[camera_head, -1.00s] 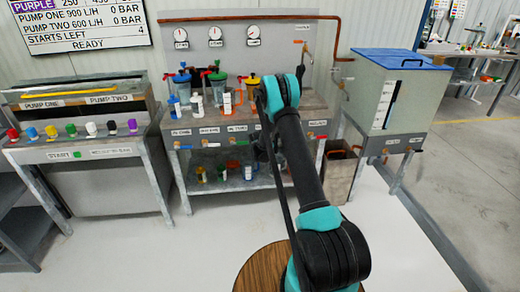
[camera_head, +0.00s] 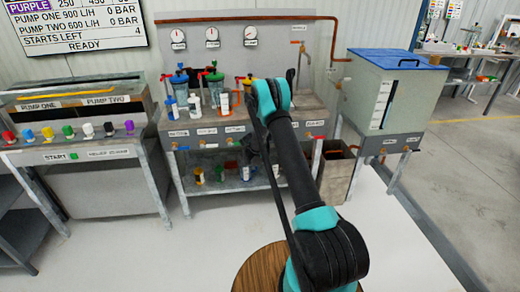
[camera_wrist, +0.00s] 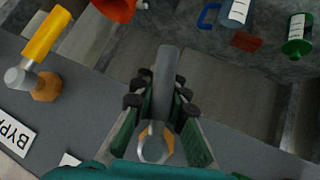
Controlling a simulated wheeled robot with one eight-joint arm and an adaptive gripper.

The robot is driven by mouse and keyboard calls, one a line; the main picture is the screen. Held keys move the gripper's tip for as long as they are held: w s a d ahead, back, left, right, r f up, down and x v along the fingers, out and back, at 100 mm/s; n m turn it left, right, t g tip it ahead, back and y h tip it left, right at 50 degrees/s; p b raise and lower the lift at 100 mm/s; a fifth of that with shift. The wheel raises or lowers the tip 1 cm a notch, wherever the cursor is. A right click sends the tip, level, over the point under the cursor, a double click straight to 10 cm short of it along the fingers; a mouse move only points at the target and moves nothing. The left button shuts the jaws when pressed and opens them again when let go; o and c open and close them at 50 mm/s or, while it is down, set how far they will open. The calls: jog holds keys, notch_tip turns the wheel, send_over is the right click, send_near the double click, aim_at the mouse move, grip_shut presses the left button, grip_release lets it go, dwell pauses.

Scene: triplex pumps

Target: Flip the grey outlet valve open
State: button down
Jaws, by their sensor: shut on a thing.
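The grey outlet valve has a grey lever (camera_wrist: 165,80) and a brass-coloured body (camera_wrist: 157,137), seen in the middle of the wrist view. The lever points up in that picture, away from the bench front. My gripper (camera_wrist: 162,95) has its dark green fingers on both sides of the lever and is shut on it. In the head view my gripper (camera_head: 252,150) is at the bench's front edge, where my arm hides the valve. A white label (camera_wrist: 70,160) by the valve is mostly covered by my gripper.
A yellow-handled valve (camera_wrist: 45,40) labelled "BYPA..." sits left of my gripper in the wrist view. Below are an orange item (camera_wrist: 118,8) and a green bottle (camera_wrist: 297,35) on the lower shelf. A blue-lidded tank (camera_head: 400,65) stands to the right.

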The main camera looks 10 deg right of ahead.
jog(key=c, duration=1.5)
grip_release()
jog(key=shift+o, duration=0.2)
jog(key=v, duration=1.2)
